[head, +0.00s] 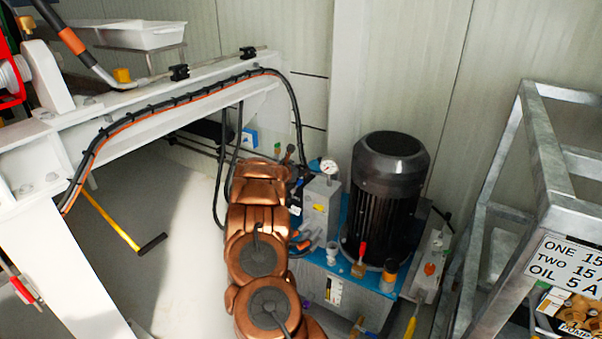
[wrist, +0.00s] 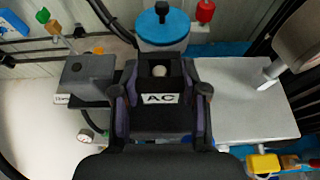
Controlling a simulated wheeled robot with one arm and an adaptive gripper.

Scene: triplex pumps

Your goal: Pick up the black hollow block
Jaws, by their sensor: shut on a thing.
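In the wrist view, a black block (wrist: 160,118) with a white label reading "AC" sits between the two fingers of my gripper (wrist: 161,92). The fingers are apart and shut on its left and right sides. The far part of the block looks open, with a pale round spot showing in it. My gripper's dark body covers the near edge of the view, so the block's underside is hidden. In the head view, my copper-coloured arm reaches toward the pump unit, and I cannot make out the gripper or the block there.
In the head view, a black ribbed motor (head: 384,195) stands right of my arm, beside a grey valve block with a pressure gauge (head: 328,167). A white beam (head: 170,105) with black hoses runs at left. A metal frame (head: 548,170) stands at right.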

